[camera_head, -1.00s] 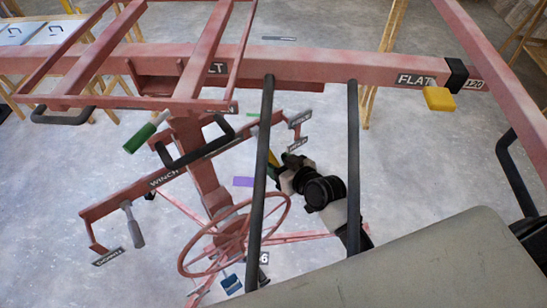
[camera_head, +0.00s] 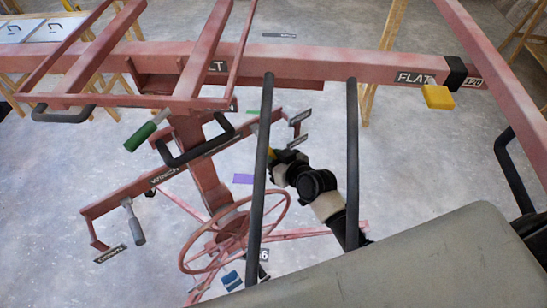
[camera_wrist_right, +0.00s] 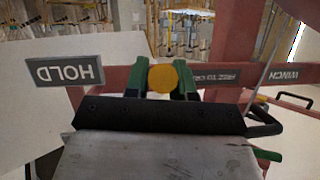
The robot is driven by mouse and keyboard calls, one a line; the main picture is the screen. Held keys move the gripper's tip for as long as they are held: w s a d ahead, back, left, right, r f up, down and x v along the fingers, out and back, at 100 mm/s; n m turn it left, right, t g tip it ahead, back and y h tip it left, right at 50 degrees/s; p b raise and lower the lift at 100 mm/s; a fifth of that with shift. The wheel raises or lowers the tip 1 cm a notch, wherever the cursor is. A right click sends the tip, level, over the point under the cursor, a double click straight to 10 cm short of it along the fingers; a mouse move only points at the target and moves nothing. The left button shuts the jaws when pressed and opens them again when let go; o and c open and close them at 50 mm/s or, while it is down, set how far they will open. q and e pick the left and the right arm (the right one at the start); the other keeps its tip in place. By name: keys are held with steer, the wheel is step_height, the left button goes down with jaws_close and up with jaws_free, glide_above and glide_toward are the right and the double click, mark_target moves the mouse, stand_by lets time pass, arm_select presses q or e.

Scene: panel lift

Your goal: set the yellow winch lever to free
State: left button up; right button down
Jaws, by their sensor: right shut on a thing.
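The yellow winch lever (camera_wrist_right: 163,78) shows in the right wrist view as a round yellow knob between the green fingers of my right gripper (camera_wrist_right: 162,82). The fingers are shut on it from both sides. The HOLD plate (camera_wrist_right: 64,71) appears upside down to the left of the knob. In the head view only a small yellow patch of the lever (camera_head: 270,154) shows beside my right gripper (camera_head: 273,156), partly behind a dark upright bar. Two small plates (camera_head: 299,117) stand just above the gripper; their text is too small to read. My left gripper is not in view.
The red winch crossbar (camera_head: 120,200) runs left of my gripper, with a grey-handled crank (camera_head: 136,225) at its left end. A red handwheel (camera_head: 235,232) sits below. Dark upright bars (camera_head: 353,150) flank my right arm. A yellow block (camera_head: 438,97) is on the upper beam.

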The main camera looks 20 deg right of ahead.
steer(key=shift+s+r+g+p, duration=0.2)
steer(key=shift+r+g+p, duration=0.7)
steer(key=shift+p, duration=1.25)
steer(key=shift+d+r+h+p, duration=0.1)
steer(key=shift+r+h+p, duration=0.2)
steer(key=shift+p, duration=0.05)
steer(key=shift+s+r+g, duration=0.1)
steer(key=shift+r+g, duration=0.05)
steer(key=shift+g, duration=0.25)
steer(key=shift+r+g+h, duration=0.8)
steer(key=shift+r+g, duration=0.9)
steer(key=shift+g, duration=0.3)
steer(key=c, duration=0.9)
jaws_free()
steer(key=shift+c, duration=0.2)
steer(key=shift+s, duration=0.1)
